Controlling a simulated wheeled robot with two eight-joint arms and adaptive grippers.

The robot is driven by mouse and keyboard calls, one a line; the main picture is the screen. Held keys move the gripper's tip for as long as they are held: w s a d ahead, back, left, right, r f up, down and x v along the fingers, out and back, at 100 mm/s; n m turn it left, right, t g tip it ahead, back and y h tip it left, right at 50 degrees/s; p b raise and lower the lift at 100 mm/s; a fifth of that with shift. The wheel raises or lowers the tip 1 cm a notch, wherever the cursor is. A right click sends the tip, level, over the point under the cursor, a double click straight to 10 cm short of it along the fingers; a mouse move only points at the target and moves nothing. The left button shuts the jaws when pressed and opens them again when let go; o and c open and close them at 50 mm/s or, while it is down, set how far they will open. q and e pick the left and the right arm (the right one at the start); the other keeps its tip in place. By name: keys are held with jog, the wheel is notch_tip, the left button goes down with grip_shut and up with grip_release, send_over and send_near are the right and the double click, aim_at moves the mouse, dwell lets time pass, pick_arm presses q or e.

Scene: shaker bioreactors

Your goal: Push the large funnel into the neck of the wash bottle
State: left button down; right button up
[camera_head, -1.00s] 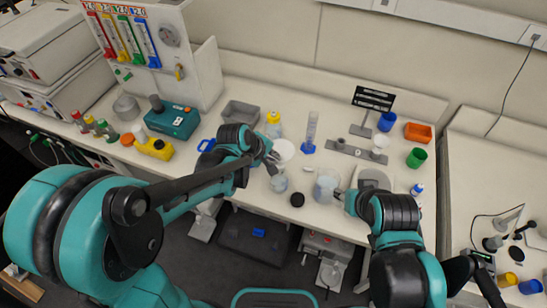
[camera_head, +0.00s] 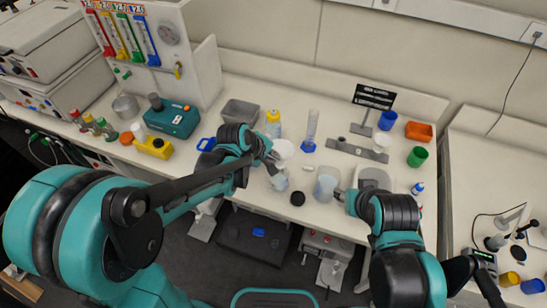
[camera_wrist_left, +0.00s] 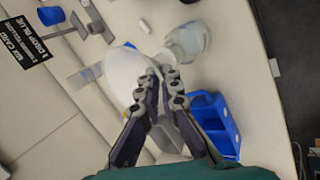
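The large funnel (camera_head: 283,148) is white and wide-mouthed. It also shows in the left wrist view (camera_wrist_left: 122,72), tilted. My left gripper (camera_head: 272,161) has its fingers close together at the funnel's edge and appears shut on it; the fingertips (camera_wrist_left: 163,82) hide part of it. A clear bottle (camera_head: 279,182), which seems to be the wash bottle, stands just in front of my left gripper. It shows beyond the fingertips in the left wrist view (camera_wrist_left: 190,40). My right gripper (camera_head: 341,194) is beside a clear beaker (camera_head: 326,186); its fingers are too small to read.
A blue-based cylinder (camera_head: 311,130) and a yellow-capped bottle (camera_head: 273,122) stand behind. A blue holder (camera_head: 206,144) lies left of my left gripper. Cups and an orange tray (camera_head: 418,132) are at the right.

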pick_arm(q)
jog(key=shift+f+b, duration=0.3)
jog(key=shift+b, duration=0.05)
jog(key=c, duration=1.6)
grip_release()
jog(key=shift+c, duration=0.2)
jog(key=shift+r, duration=0.1)
jog(key=v, duration=1.2)
